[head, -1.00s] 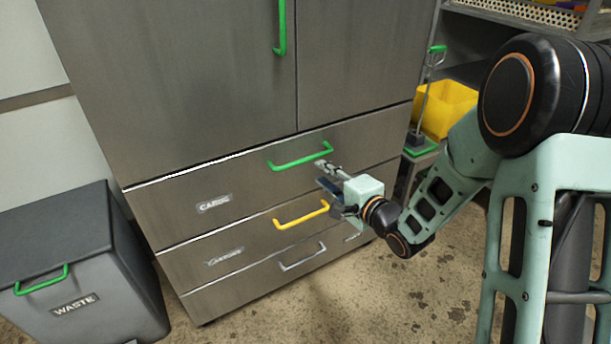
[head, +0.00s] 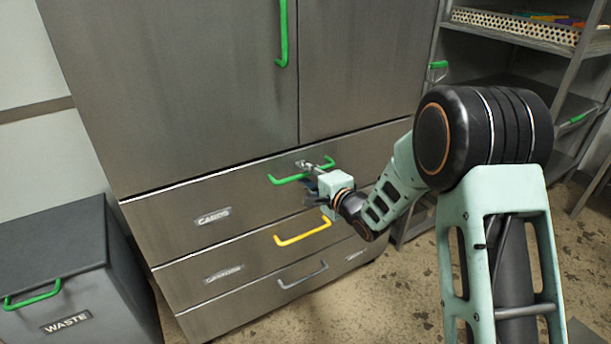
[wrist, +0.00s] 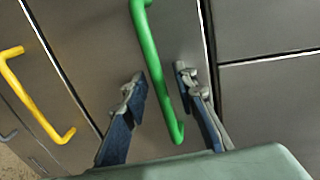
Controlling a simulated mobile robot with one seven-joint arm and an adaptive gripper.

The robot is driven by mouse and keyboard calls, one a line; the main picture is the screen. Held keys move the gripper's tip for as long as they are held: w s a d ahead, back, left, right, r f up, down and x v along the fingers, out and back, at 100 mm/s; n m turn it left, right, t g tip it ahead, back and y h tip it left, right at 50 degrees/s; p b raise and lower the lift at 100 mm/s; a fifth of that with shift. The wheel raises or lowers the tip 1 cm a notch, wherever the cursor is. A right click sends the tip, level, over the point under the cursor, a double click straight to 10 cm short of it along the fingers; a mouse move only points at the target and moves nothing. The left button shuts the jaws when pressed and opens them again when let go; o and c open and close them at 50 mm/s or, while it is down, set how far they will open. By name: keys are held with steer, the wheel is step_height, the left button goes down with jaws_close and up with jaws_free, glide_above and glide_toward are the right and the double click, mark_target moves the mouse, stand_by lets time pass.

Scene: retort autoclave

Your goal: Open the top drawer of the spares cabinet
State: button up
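The top drawer (head: 172,219) of the grey metal cabinet sits flush with the front and is shut. Its green bar handle (head: 290,179) runs across the drawer front. My gripper (head: 311,165) is at the right part of this handle in the head view. In the wrist view, my gripper (wrist: 160,88) is open, with one finger on each side of the green handle (wrist: 150,45), near one end of it. Gaps show between the bar and both fingers, so it is not clamped. Whether the fingertips touch the drawer front I cannot tell.
Below are a drawer with a yellow handle (head: 302,233) and one with a grey handle (head: 303,276). Tall cabinet doors (head: 190,90) stand above. A waste bin (head: 66,323) is at the left and a shelf rack (head: 520,34) at the right. Floor in front is open.

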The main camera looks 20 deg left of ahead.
steer(key=shift+c, duration=0.2)
jaws_close()
steer(key=shift+d, duration=0.1)
